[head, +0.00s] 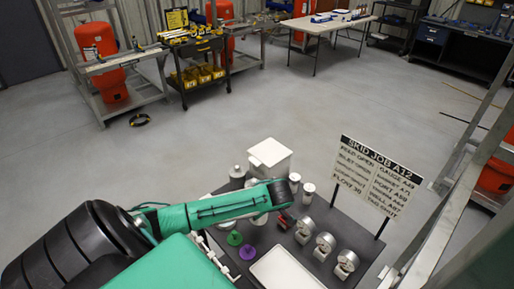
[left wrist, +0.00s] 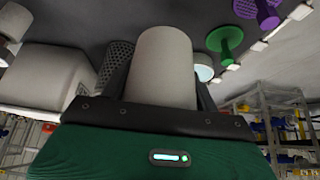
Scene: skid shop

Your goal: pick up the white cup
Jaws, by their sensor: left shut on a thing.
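The white cup (left wrist: 163,62) is a plain pale cylinder in the middle of the left wrist view. My left gripper (left wrist: 162,88) is shut on it, with a dark finger on each side. In the head view my green left arm reaches over the dark table (head: 299,212), and its links hide the gripper's fingers. A white round shape (head: 259,219) shows just below the arm there; I cannot tell whether it is the held cup. Whether the cup touches the table is not clear. My right gripper is in neither view.
A white box (head: 270,156) and a grey perforated canister (head: 237,177) stand behind the arm. Two white cylinders (head: 308,192) stand to its right, near a sign (head: 374,182). Several round gauges (head: 325,243), a white tray (head: 284,271), and green (head: 235,238) and purple (head: 247,252) pieces lie in front.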

